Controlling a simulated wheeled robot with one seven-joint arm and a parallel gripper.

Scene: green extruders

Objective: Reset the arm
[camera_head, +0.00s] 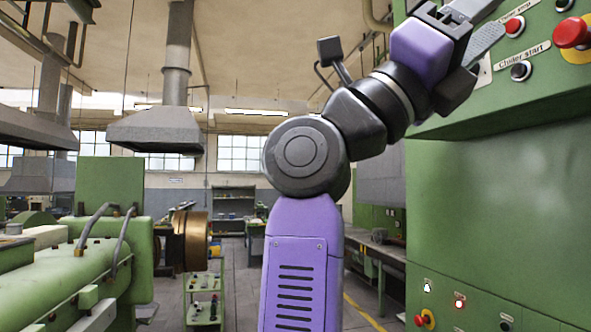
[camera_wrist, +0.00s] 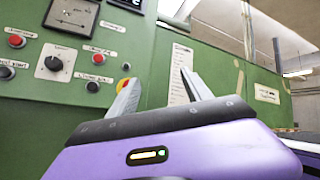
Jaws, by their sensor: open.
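My arm is raised in the middle of the head view and bends to the upper right. My gripper (camera_head: 487,22) is at the top right, close to the green control panel (camera_head: 545,60) with its red and black buttons. In the wrist view the two fingers of my gripper (camera_wrist: 160,90) stand apart with nothing between them. The panel also shows behind them in the wrist view (camera_wrist: 75,110), with a dial, a black knob and labelled buttons. I cannot tell whether a fingertip touches the panel.
A red emergency-type button (camera_head: 571,33) sticks out at the far right of the panel. The green cabinet (camera_head: 500,210) fills the right side. A green extruder machine (camera_head: 60,275) stands at the left.

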